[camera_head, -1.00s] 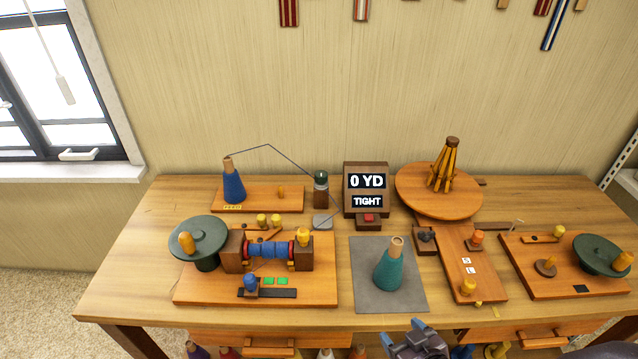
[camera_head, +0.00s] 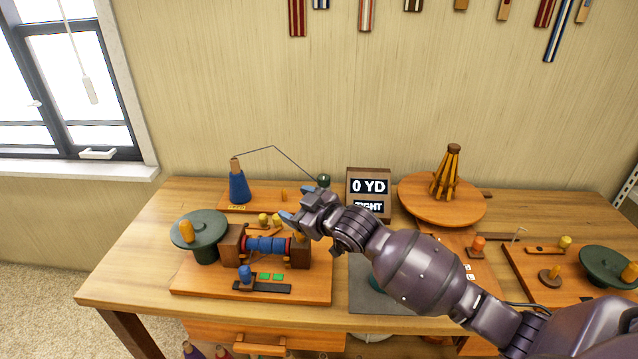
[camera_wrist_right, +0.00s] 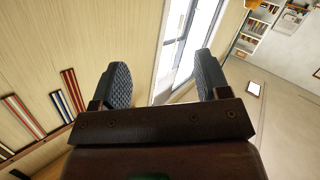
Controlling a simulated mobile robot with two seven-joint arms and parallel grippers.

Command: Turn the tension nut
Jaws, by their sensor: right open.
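A dark green round knob (camera_head: 323,180), which looks like the tension nut, shows behind the fingers of my right gripper (camera_head: 297,204). The thread runs down to it from a raised guide, and its post is hidden by my gripper. My right gripper is open and empty, with its fingers pointing left above the winder; I cannot tell how high. In the right wrist view the gripper (camera_wrist_right: 163,82) has its two pads wide apart with nothing between them. A display (camera_head: 369,187) reads "0 YD" and "TIGHT", its lower part partly covered. My left gripper is not in view.
A blue yarn cone (camera_head: 239,187) stands at the back left. The winder with a blue-wound spool (camera_head: 267,245) and a green crank wheel (camera_head: 199,231) is at the front left. A wooden turntable (camera_head: 415,205) stands at the back right. My right arm hides most of a teal cone.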

